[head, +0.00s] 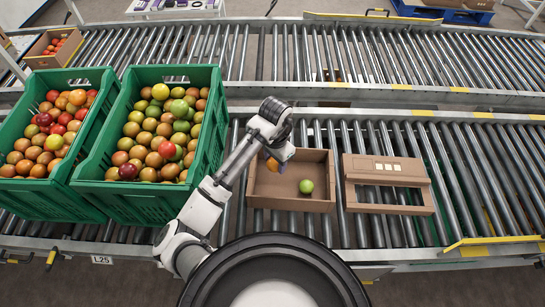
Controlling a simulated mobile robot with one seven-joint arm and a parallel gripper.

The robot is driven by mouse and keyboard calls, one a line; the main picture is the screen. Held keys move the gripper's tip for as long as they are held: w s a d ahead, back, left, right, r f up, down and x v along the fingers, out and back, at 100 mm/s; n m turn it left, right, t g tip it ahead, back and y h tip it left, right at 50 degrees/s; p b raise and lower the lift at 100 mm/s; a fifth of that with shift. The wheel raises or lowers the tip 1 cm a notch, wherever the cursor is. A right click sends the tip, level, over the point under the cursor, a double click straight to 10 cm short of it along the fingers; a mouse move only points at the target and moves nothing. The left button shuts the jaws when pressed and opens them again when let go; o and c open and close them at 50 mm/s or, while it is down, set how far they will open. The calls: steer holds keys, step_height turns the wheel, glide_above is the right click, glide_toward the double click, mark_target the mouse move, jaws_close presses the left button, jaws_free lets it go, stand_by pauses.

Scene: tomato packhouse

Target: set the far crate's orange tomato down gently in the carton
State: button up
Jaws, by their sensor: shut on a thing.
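My gripper (277,158) hangs over the left part of the open brown carton (318,206). It is shut on an orange tomato (271,164), of which only a small part shows; the wrist covers the rest. From this one view I cannot tell how high it is above the carton floor. A green tomato (306,186) lies in the carton, right of my gripper. Left of the carton, two green crates full of mixed tomatoes stand side by side: one nearer my arm (212,125) and one farther left (60,205).
A second conveyor (290,55) runs behind, with a small box of red tomatoes (40,62) at far left.

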steer(key=shift+f+b, duration=3.15)
steer(key=shift+f, duration=1)
steer(key=shift+f+b, duration=0.45)
steer(key=shift+f, duration=0.25)
steer(key=o, duration=0.8)
steer(key=c, duration=0.3)
steer(key=shift+r, duration=0.15)
step_height(320, 180, up, 7)
steer(key=p, duration=0.6)
